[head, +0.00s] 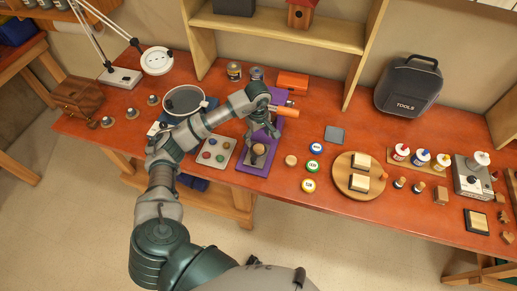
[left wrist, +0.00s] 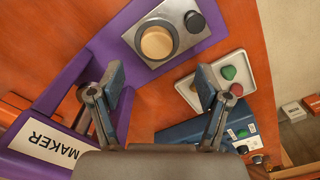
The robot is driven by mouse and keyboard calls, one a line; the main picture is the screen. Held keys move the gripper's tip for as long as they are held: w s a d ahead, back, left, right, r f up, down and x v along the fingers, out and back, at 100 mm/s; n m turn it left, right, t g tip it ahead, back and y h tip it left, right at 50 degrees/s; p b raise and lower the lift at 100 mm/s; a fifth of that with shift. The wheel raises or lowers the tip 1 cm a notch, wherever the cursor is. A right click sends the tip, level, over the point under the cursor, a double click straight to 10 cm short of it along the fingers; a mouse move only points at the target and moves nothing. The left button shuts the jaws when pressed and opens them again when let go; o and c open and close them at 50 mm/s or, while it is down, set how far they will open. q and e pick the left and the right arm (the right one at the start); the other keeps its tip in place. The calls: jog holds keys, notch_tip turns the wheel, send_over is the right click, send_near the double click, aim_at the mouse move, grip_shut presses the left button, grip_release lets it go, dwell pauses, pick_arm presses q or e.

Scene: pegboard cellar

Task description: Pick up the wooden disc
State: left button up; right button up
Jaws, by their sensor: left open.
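A light wooden disc (left wrist: 157,42) sits in a dark round seat on a grey block (left wrist: 178,22) in the left wrist view. In the head view this disc (head: 258,149) is just below my left gripper (head: 262,134). The block stands on a purple base (head: 249,170), marked MAKER in the wrist view. Another small wooden disc (head: 291,160) lies on the table just right of the base. My left gripper is open, its fingers apart and empty in the wrist view (left wrist: 160,84), with the disc beyond the fingertips. My right gripper is not in view.
A pale tray of coloured pieces (head: 213,152) is left of the base. Several round badges (head: 314,149) lie to the right, near a round wooden board (head: 345,185). A tool case (head: 408,87) stands at the back right, and a lamp (head: 157,61) at the back left.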

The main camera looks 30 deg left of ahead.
aim_at(259, 147)
pick_arm(q)
jog(key=shift+w+a+f, duration=0.15)
jog(key=shift+w+f, duration=0.2)
jog(key=shift+f, duration=0.2)
jog(key=shift+w+a+f, duration=0.1)
jog(key=shift+w+f, duration=0.25)
jog(key=shift+f, duration=0.15)
jog(key=shift+s+f+p, duration=0.15)
jog(key=shift+s+f, duration=0.05)
jog(key=shift+f, duration=0.35)
jog(key=shift+s+f+p, duration=0.15)
jog(key=shift+f, duration=0.35)
jog(key=f, duration=0.3)
jog(key=shift+s+d, duration=0.1)
jog(key=shift+d, duration=0.25)
jog(key=shift+f, duration=0.15)
jog(key=shift+c, duration=0.3)
jog(key=c, duration=0.4)
jog(key=shift+a, duration=0.15)
jog(key=c, duration=0.4)
jog(key=shift+a, duration=0.15)
jog(key=shift+c, duration=0.9)
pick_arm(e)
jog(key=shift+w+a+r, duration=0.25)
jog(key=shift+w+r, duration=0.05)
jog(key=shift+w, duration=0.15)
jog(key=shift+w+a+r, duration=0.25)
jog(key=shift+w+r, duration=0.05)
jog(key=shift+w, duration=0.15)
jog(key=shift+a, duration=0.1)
